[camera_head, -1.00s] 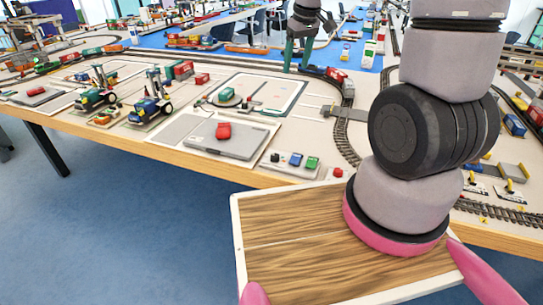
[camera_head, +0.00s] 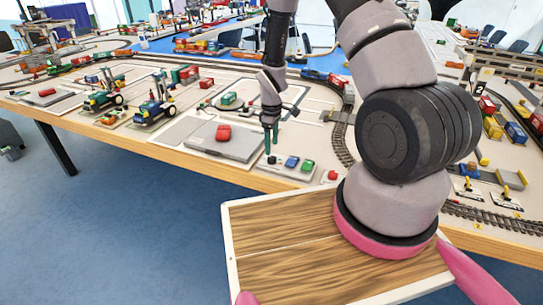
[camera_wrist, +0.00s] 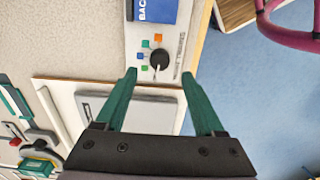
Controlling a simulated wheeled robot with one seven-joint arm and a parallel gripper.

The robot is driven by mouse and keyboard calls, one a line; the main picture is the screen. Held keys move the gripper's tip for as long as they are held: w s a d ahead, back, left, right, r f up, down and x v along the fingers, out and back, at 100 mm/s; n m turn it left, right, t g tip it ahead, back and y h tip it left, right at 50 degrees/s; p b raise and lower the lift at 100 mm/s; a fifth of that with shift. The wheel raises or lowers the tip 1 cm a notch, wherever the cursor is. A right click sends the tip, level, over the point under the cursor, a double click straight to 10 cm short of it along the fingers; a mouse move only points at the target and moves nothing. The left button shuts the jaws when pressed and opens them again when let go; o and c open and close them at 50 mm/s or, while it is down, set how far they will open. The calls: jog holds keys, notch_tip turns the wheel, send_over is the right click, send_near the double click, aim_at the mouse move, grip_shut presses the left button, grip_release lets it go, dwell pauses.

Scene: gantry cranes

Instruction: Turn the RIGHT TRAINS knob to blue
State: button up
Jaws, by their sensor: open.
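In the wrist view a round black knob (camera_wrist: 159,58) with a pale pointer stands on a light control panel (camera_wrist: 134,27). In the head view my gripper (camera_head: 270,128) points down above the panel's left end, over the knob (camera_head: 272,159).
A red button (camera_head: 332,176) stands further right. Train tracks (camera_head: 343,145) run behind on the right.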

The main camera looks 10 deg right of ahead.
aim_at(272, 158)
jog(key=shift+f, duration=2.8)
grip_shut()
